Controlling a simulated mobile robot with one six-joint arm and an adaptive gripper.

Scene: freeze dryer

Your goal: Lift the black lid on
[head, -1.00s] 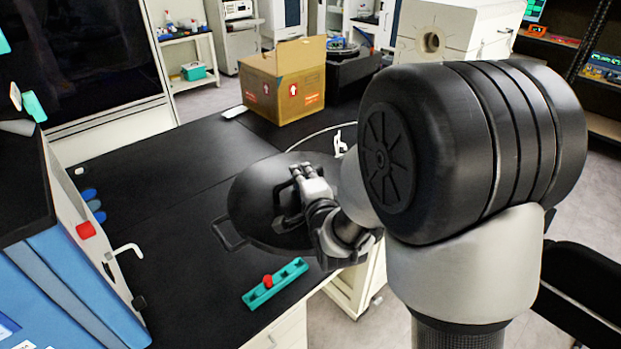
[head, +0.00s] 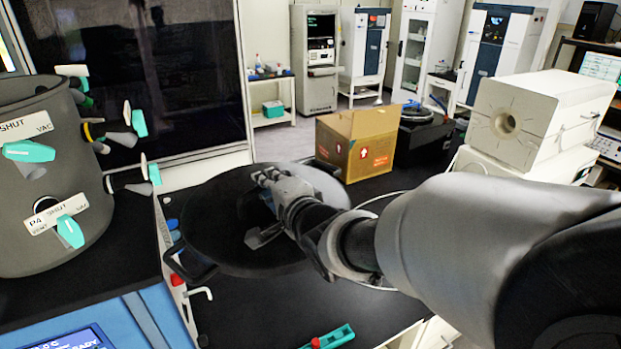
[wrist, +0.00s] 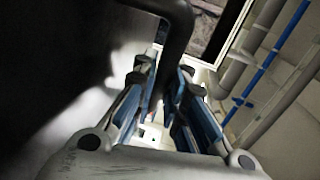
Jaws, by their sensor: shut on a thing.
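The black lid (head: 230,240) is a large round disc, held up tilted above the dark bench in the head view. My gripper (head: 272,190) is shut on its handle at the middle of the disc. In the wrist view the black bar of the handle (wrist: 178,35) runs between the fingers of my gripper (wrist: 168,90), and the lid's dark face (wrist: 50,60) fills the left side. The grey drum (head: 50,170) of the freeze dryer stands at the far left, with teal-handled valves around its side. The lid is apart from the drum, to its right.
Valve stems (head: 130,180) stick out from the drum towards the lid. A cardboard box (head: 358,150) stands behind the lid. A teal strip with a red knob (head: 330,338) lies at the front of the bench (head: 270,305). A white furnace (head: 540,120) stands at right.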

